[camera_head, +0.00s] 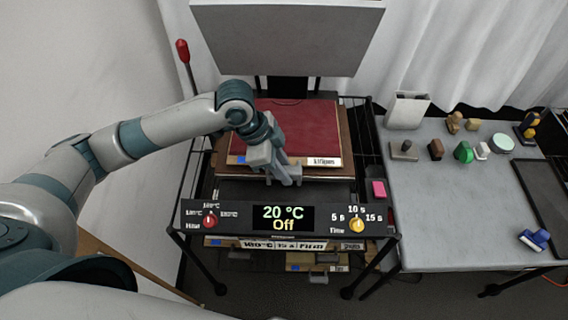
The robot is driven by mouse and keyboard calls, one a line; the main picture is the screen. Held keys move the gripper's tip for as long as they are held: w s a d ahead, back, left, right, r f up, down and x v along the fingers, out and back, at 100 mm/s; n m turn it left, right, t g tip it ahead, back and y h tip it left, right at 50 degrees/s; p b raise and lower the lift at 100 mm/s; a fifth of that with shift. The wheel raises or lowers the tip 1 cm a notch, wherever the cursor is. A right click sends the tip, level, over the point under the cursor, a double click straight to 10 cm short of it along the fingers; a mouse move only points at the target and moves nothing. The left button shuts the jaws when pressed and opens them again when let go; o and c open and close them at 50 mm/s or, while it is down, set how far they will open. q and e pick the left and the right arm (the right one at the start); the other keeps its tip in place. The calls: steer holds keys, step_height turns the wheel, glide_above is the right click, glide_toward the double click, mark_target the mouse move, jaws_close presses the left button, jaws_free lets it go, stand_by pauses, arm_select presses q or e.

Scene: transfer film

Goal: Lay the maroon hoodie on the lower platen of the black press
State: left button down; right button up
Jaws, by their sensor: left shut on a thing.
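The maroon hoodie (308,125) is a flat folded rectangle on a brown board with a white label along its front edge. It lies over the lower part of the black press (235,213), under the raised grey upper platen (290,35). The lower platen is mostly hidden beneath it, and I cannot tell if the two touch. My left gripper (285,176) is shut at the front edge of the hoodie's board, and the exact grip is hidden. My right gripper is not in view.
The press panel reads 20 °C and Off, with a red knob (210,220) and a yellow knob (357,225). A red-tipped lever (183,52) stands at left. A grey table (450,220) at right holds several small items. Labelled boards sit on the shelf below.

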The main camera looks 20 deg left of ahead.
arm_select(q)
steer(key=shift+f, duration=0.65)
steer(key=shift+f, duration=0.5)
steer(key=c, duration=1.4)
jaws_free()
steer(key=shift+b, duration=0.3)
